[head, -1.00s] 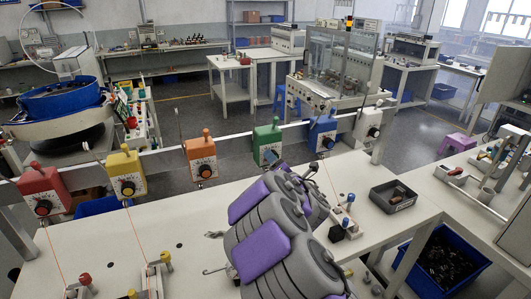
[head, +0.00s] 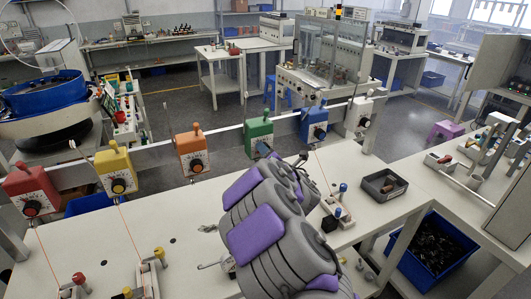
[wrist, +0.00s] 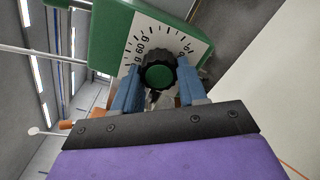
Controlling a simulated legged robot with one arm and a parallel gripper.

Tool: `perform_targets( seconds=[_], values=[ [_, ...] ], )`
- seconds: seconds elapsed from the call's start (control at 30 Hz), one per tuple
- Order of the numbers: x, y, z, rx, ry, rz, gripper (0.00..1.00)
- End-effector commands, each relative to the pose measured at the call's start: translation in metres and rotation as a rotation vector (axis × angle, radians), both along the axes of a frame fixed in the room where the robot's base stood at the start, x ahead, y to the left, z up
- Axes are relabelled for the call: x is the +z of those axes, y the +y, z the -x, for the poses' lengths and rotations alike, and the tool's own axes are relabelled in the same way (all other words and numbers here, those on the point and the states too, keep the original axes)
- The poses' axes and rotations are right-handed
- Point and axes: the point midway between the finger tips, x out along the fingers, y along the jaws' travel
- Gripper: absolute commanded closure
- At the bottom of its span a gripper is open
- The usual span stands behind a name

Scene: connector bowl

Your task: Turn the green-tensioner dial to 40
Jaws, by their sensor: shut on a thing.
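The green tensioner (head: 259,131) hangs on the rail in the middle of the head view, between the orange and blue ones. My arm partly covers its dial there. In the wrist view its green housing (wrist: 112,38) and white scale plate (wrist: 160,38) fill the top, with a "60 g" mark left of the dial. The black dial knob with a green centre (wrist: 159,73) sits between the two blue fingers of my gripper (wrist: 158,84). My gripper is shut on the knob. I cannot read which value the dial points at.
The orange tensioner (head: 193,152) and blue tensioner (head: 314,124) hang on either side. Yellow, red and white ones hang farther along the rail. Below is a white table (head: 110,258) with small fixtures and a dark tray (head: 384,185). A blue bin (head: 435,250) stands low right.

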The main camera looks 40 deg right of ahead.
Motion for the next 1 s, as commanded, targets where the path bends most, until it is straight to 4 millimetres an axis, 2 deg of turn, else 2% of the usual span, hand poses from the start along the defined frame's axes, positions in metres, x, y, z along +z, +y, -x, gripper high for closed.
perform_targets(
  seconds=[0.1,0.47,1.0],
  values=[
    [0.0012,-0.0014,0.0005,-0.004,-0.003,0.000,0.89],
    [0.0026,-0.0018,0.0007,-0.005,-0.021,-0.066,0.89],
    [0.0036,-0.0026,0.0012,-0.008,-0.124,-0.506,0.89]
  ],
)
